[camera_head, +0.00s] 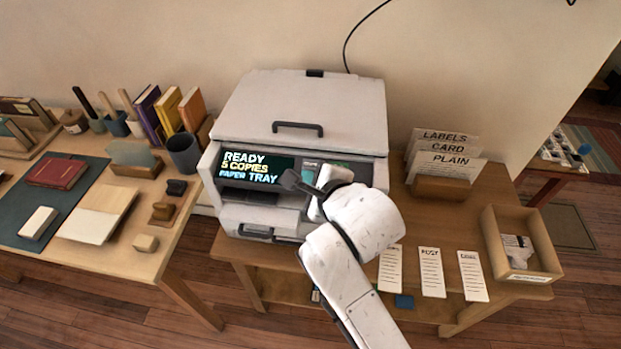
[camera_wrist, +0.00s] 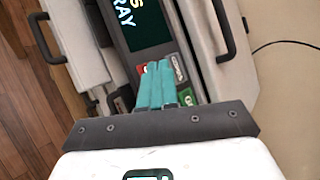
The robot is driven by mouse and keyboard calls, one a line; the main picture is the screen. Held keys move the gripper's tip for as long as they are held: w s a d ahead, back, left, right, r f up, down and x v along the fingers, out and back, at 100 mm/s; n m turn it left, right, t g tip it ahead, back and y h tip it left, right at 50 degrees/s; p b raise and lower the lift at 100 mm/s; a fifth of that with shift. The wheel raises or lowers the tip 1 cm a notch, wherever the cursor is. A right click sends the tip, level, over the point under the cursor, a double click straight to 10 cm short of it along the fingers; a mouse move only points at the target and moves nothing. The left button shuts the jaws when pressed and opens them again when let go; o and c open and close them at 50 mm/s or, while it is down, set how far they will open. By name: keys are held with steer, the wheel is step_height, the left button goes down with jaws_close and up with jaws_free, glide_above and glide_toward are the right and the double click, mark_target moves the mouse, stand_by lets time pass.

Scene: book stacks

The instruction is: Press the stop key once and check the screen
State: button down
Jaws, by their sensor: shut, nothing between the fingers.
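The copier (camera_head: 300,110) stands on a wooden table against the wall. Its screen (camera_head: 235,168) reads "READY", "5 COPIES" and "PAPER TRAY"; part of the screen also shows in the wrist view (camera_wrist: 140,22). My gripper (camera_head: 291,181) is at the front panel, by the screen's right end. In the wrist view my teal fingers (camera_wrist: 160,72) are together over the keys. A red key (camera_wrist: 142,70) shows left of the fingertips, a grey key (camera_wrist: 178,65) right of them, and a green key (camera_wrist: 187,97) lower right. The fingers partly hide the keys; I cannot tell whether they touch one.
A paper holder (camera_head: 440,190) marked "LABELS", "CARD" and "PLAIN" stands right of the copier. Several printed slips (camera_head: 432,272) and a wooden box (camera_head: 520,245) lie in front of it. A desk (camera_head: 150,215) with books and tools is at left.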

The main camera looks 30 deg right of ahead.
steer(key=shift+s+r, duration=0.1)
steer(key=shift+r, duration=0.15)
steer(key=r+p, duration=0.1)
steer(key=s+r+p, duration=0.1)
steer(key=r+p, duration=0.1)
steer(key=a+r+p, duration=0.1)
steer(key=r+p, duration=0.1)
steer(key=shift+s+r, duration=0.25)
stand_by(0.9)
steer(key=s+d+f+n+g, duration=0.4)
steer(key=s+f+n, duration=0.5)
steer(key=s+n, duration=0.3)
steer(key=s+d+f+n+g, duration=0.4)
steer(key=s+f+n+g, duration=0.3)
steer(key=s, duration=0.8)
step_height(320, 180, down, 3)
steer(key=n, duration=0.5)
steer(key=shift+s+d+f, duration=0.15)
steer(key=shift+s+f, duration=0.05)
steer(key=shift+s, duration=0.2)
steer(key=c, duration=1.8)
jaws_free()
